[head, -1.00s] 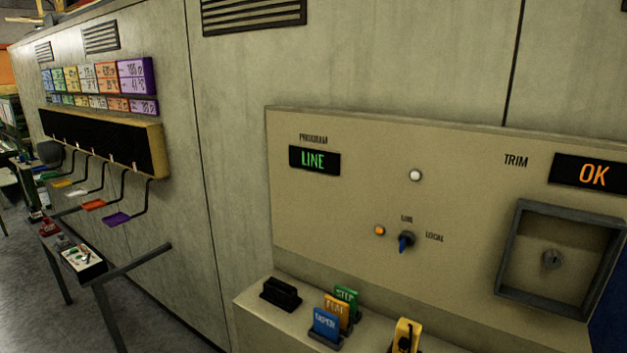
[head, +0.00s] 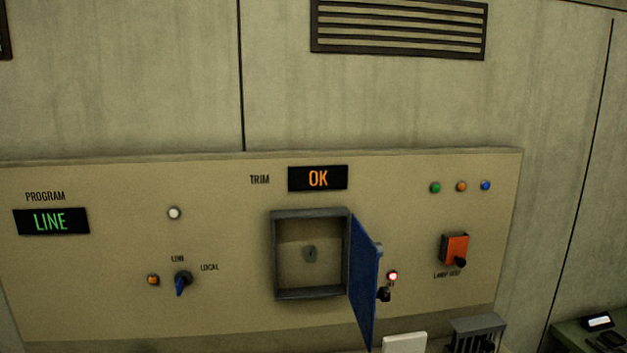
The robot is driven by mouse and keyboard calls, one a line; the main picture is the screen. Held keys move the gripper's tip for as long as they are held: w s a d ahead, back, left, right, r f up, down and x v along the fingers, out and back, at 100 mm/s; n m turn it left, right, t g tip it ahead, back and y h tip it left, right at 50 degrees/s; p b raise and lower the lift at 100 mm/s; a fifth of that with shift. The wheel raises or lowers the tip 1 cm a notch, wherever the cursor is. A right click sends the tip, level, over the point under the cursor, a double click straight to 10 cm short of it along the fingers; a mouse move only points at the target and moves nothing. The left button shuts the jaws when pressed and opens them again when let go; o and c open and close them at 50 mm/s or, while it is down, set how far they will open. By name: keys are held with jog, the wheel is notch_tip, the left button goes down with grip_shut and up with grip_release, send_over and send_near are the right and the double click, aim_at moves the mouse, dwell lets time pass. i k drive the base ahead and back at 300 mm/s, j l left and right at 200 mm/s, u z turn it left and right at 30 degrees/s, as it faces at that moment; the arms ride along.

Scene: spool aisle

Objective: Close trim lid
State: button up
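The trim lid (head: 365,280) is a blue panel that stands open, swung out from the right side of the dark grey trim box (head: 279,255). The box front is uncovered, and a small grey knob (head: 310,254) shows inside it. A small dark part sticks out by the lid's right side, partly behind it. My gripper is not in view.
Left of the box are a LINE display (head: 51,221), a white lamp and a blue selector switch (head: 182,283). To the right are a lit red-white lamp (head: 392,275) and an orange lamp-test switch (head: 455,250). A white block (head: 404,342) stands below the lid.

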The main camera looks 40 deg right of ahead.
aim_at(362, 295)
jog(key=k+l, duration=0.1)
jog(key=l, duration=0.65)
jog(key=k+l+z, duration=0.15)
jog(key=l, duration=0.65)
